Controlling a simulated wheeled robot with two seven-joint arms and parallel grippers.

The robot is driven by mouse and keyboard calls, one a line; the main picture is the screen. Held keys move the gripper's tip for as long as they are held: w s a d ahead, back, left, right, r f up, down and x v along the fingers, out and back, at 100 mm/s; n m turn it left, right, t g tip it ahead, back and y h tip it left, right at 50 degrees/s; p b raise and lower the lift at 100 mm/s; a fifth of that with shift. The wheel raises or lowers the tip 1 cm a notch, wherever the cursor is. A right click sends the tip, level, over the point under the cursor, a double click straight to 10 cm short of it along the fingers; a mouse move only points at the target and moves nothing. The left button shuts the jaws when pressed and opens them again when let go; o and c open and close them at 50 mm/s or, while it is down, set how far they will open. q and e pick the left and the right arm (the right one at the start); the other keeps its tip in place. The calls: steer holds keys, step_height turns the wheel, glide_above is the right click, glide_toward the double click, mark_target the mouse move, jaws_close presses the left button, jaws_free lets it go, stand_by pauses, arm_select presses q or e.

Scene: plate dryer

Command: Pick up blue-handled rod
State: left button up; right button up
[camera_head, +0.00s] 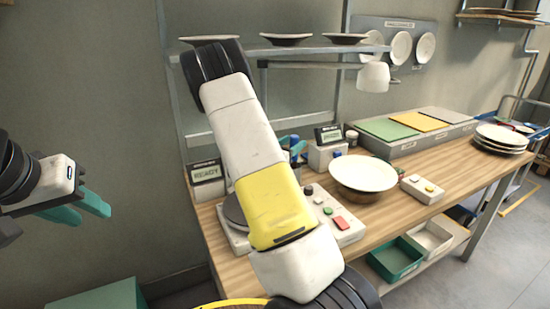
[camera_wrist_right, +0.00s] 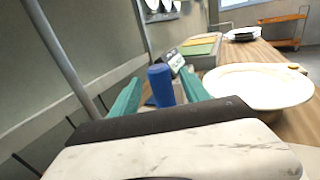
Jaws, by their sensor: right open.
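In the right wrist view, the blue handle of the rod (camera_wrist_right: 161,86) stands upright between the two teal fingers of my right gripper (camera_wrist_right: 158,84). The gripper is open, with a finger on each side of the handle; contact is not clear. The rod's lower part is hidden behind the gripper body. In the head view, my right gripper (camera_head: 296,151) is mostly hidden behind my right arm, near the back of the wooden table. My left gripper (camera_head: 88,212) is at the far left, away from the table, with its teal fingers apart and empty.
A wide pale bowl (camera_head: 363,174) stands on the table (camera_head: 457,171), right of my right arm. A button panel (camera_head: 343,222), a small READY display (camera_head: 206,172) and another display box (camera_head: 327,148) are close by. A shelf with plates (camera_head: 287,38) hangs above the back edge.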

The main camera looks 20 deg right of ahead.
steer(key=x, duration=0.4)
steer(key=shift+d+f, duration=0.1)
steer(key=shift+d, duration=0.1)
jaws_close()
